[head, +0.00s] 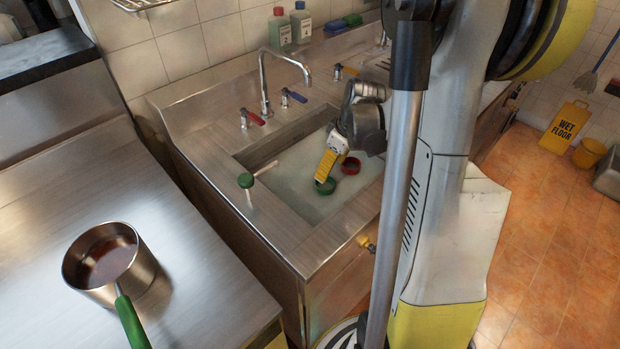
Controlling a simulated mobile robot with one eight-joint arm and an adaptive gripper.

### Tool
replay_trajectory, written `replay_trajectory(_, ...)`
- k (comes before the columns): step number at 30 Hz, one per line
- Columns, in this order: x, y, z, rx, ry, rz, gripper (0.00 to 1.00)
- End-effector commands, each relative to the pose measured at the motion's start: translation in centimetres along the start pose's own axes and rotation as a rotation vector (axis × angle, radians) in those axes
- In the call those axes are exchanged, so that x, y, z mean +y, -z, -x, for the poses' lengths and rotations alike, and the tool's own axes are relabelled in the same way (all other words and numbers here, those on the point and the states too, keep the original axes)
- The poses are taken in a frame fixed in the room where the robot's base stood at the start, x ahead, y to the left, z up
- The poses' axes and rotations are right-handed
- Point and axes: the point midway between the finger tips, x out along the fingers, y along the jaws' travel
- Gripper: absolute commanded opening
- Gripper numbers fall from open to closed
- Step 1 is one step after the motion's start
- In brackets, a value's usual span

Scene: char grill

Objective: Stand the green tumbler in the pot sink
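The green tumbler (325,187) shows in the head view as a small green round shape, low in the pot sink (227,146). My gripper (325,175) reaches down into the sink from the upper right, with its yellow finger pad right at the tumbler. The tumbler seems upright, but whether it rests on the sink bottom is unclear. The far finger is hidden, so I cannot tell whether the gripper is closed on the green tumbler.
A faucet (265,80) stands behind the sink. A steel pot with a green handle (103,262) sits on the left counter. Bottles (280,30) stand on the back ledge. A wet-floor sign (566,127) stands right.

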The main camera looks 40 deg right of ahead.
Motion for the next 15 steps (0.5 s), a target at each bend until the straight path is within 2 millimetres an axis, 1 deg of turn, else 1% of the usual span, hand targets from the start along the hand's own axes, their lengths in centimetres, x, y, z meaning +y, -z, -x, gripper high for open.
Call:
replay_trajectory(5, -5.3, 2.7, 4.4, 0.026, -0.051, -0.045, 0.62)
replay_trajectory(6, -6.9, 3.2, 5.6, 0.039, -0.066, -0.062, 0.62)
replay_trajectory(8, -9.2, 3.8, 7.3, 0.059, -0.087, -0.086, 0.62)
replay_trajectory(9, -10.8, 4.1, 8.3, 0.075, -0.1, -0.104, 0.62)
replay_trajectory(11, -13.0, 4.2, 9.8, 0.101, -0.117, -0.128, 0.62)
replay_trajectory(12, -14.6, 4.3, 10.7, 0.122, -0.126, -0.144, 0.62)
replay_trajectory(14, -16.7, 4.0, 11.8, 0.152, -0.138, -0.167, 0.62)
replay_trajectory(15, -18.1, 3.9, 12.5, 0.175, -0.143, -0.183, 0.62)
